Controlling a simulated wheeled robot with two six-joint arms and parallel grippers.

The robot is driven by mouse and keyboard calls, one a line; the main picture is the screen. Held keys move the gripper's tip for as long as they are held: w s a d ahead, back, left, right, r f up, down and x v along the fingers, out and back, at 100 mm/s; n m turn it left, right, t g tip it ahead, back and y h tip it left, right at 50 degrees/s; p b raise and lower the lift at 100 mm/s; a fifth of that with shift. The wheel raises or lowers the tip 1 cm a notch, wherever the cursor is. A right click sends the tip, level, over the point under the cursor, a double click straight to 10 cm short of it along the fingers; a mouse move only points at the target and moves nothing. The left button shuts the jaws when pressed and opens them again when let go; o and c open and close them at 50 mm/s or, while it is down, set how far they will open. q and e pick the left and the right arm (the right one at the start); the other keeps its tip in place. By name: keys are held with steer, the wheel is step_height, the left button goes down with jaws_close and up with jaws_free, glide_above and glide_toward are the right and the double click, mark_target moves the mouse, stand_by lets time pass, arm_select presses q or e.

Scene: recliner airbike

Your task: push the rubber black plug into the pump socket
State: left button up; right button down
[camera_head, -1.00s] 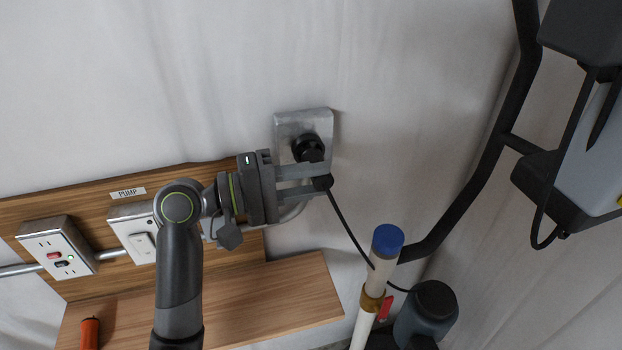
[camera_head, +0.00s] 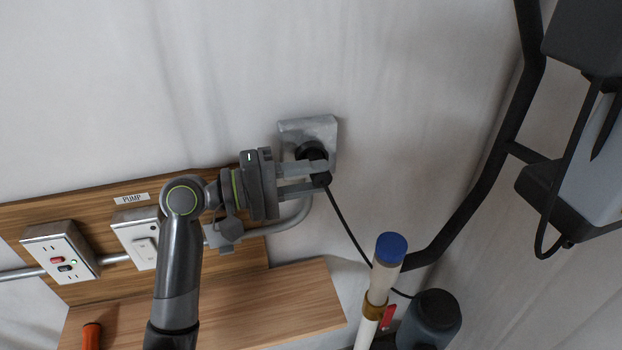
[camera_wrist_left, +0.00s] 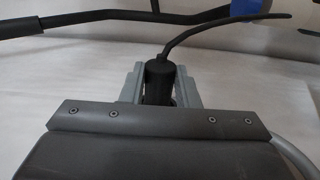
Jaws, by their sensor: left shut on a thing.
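My left gripper (camera_head: 303,178) is shut on the black rubber plug (camera_head: 320,180), in front of the metal socket box (camera_head: 322,130) on the wall. The plug's cord leaves its end and hangs down to the right. A round black part (camera_head: 310,151) shows on the face of the box, just behind the fingers. Whether the plug touches it or sits in it, I cannot tell. In the left wrist view the plug (camera_wrist_left: 158,78) stands between the two grey fingers, its cord bending to the right. My right gripper is not in view.
A wooden board carries a PUMP label (camera_head: 132,199), a switch box (camera_head: 143,236) and an outlet (camera_head: 60,252). A wooden shelf (camera_head: 270,300) lies below. A blue-capped pole (camera_head: 390,248) and a dark pump-like canister (camera_head: 430,318) stand right of the shelf. A black tube frame (camera_head: 490,160) runs at the right.

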arm_select(q)
steer(key=shift+w+r, duration=0.1)
steer(key=o, duration=0.6)
steer(key=shift+c, duration=0.2)
steer(key=o, duration=0.5)
steer(key=shift+w+a, duration=0.1)
steer(key=shift+w, duration=0.05)
steer(key=shift+b+v, duration=3.05)
steer(key=shift+v, duration=5.65)
steer(key=shift+f, duration=0.2)
